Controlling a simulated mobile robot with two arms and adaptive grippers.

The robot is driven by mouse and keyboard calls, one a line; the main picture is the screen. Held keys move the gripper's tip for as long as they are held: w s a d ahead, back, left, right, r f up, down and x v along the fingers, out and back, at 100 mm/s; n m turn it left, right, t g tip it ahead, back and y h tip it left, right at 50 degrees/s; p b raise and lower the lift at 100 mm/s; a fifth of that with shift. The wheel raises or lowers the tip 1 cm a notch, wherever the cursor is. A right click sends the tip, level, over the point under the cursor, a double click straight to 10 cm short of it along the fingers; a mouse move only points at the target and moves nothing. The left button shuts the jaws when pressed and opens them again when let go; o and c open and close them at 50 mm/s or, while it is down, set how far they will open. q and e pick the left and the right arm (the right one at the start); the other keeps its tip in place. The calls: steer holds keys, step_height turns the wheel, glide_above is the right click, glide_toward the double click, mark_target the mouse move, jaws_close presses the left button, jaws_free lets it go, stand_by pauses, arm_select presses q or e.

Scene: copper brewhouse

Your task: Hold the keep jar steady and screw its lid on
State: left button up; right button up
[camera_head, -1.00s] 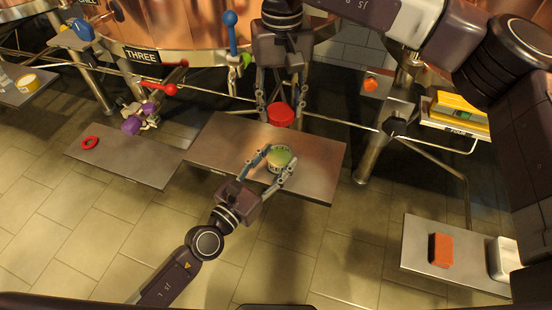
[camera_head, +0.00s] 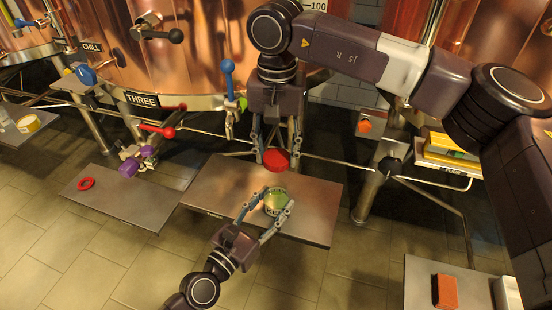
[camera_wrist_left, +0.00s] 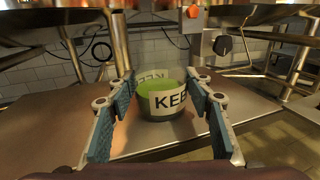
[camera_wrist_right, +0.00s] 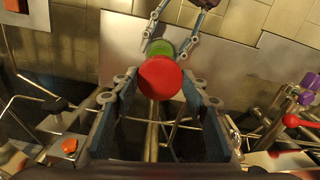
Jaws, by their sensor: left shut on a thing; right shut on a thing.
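The keep jar (camera_head: 275,203) is a short round jar with green in it and a pale label reading "KEE…" in the left wrist view (camera_wrist_left: 170,103). It is upright on the metal bench (camera_head: 312,222). My left gripper (camera_head: 266,208) is shut on the jar, one finger on each side. The red round lid (camera_head: 276,160) is apart from the jar, behind it in the head view. My right gripper (camera_head: 277,152) points down and is shut on the lid. In the right wrist view the lid (camera_wrist_right: 160,77) hides part of the jar (camera_wrist_right: 160,48).
A lower metal shelf (camera_head: 125,205) at left holds a red ring (camera_head: 86,184). Valves with a red handle (camera_head: 158,130), a purple knob (camera_head: 128,168) and a blue lever (camera_head: 228,80) stand near the copper vessel (camera_head: 190,65). An orange block (camera_head: 445,291) lies at lower right.

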mark_target(276, 188)
steer(key=m, duration=0.3)
steer(key=f+m, duration=0.1)
steer(key=m, duration=0.5)
steer(key=shift+f, duration=0.2)
steer(key=m, duration=0.4)
steer(key=shift+f, duration=0.2)
steer(key=m, duration=0.5)
steer(key=shift+f, duration=0.35)
steer(key=shift+f, duration=0.1)
steer(key=shift+f, duration=2.3)
steer(key=shift+f, duration=1.1)
